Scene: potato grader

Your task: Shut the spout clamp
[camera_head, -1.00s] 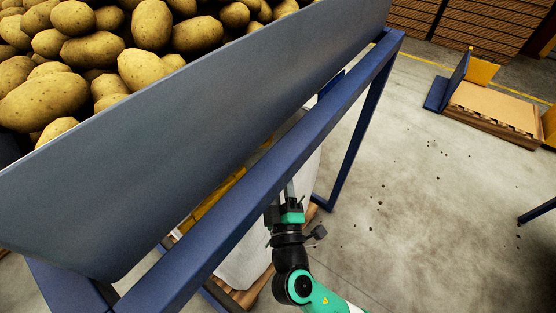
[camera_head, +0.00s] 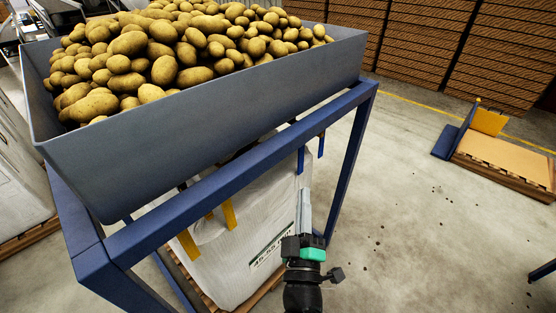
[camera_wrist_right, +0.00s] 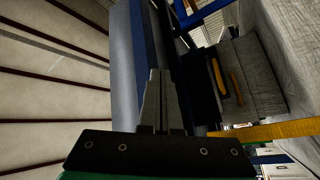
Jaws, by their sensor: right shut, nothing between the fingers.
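My right gripper (camera_head: 305,197) stands upright at the lower middle of the head view, in front of the white bulk bag under the hopper. In the right wrist view its two fingers (camera_wrist_right: 160,78) are together with nothing between them. I cannot make out the spout clamp in either view; the space under the hopper (camera_head: 205,138) is mostly hidden by its wall and the blue frame. In the wrist view a dark area (camera_wrist_right: 200,85) lies right of the fingers, too dim to name. My left gripper is not in view.
The blue frame (camera_head: 235,178) runs close above the bag (camera_head: 232,262), which has yellow straps (camera_head: 229,214). Potatoes (camera_head: 185,45) fill the hopper. A pallet (camera_head: 505,165) stands at the right. The floor between is open.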

